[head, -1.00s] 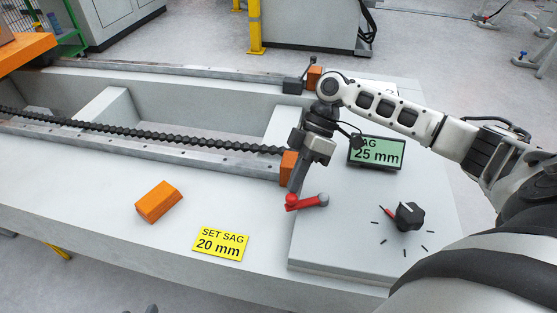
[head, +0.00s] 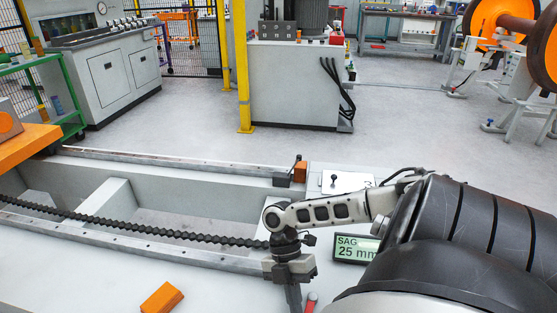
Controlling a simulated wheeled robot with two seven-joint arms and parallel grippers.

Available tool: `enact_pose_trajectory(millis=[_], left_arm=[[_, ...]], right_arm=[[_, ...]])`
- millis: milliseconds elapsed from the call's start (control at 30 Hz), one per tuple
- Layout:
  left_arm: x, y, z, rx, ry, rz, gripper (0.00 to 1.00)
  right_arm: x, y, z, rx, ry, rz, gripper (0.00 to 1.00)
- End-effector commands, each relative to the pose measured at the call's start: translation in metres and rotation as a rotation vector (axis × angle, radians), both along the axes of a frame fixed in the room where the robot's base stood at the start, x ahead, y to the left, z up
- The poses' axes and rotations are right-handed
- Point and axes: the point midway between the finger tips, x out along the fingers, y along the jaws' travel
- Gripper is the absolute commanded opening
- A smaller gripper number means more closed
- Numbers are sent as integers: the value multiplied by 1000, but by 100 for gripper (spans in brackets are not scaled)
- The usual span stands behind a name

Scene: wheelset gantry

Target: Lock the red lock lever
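The red lock lever (head: 311,300) shows only as a small red tip at the bottom edge of the head view; the rest of it is out of frame. My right gripper (head: 294,297) points down just left of this tip. Its fingers run to the bottom edge, and I cannot tell whether they are open or shut or whether they touch the lever. My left gripper is not in view. The display (head: 352,249) behind the gripper reads SAG 25 mm, with its right end hidden by my arm.
A dark chain (head: 130,228) runs along the open trough to the left of my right gripper. A loose orange block (head: 161,299) lies on the bench at the lower left. An orange end block (head: 300,172) stands on the far rail.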

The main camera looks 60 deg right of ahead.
Motion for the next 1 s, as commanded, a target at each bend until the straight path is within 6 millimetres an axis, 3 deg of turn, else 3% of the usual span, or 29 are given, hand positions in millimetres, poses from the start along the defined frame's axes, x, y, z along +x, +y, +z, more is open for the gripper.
enact_pose_trajectory(millis=[400, 1000], left_arm=[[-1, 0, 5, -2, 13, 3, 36], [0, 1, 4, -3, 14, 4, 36]], right_arm=[[-16, -1, 0, 0, 2, 154, 0], [-17, 0, -1, 1, 3, 169, 0]])
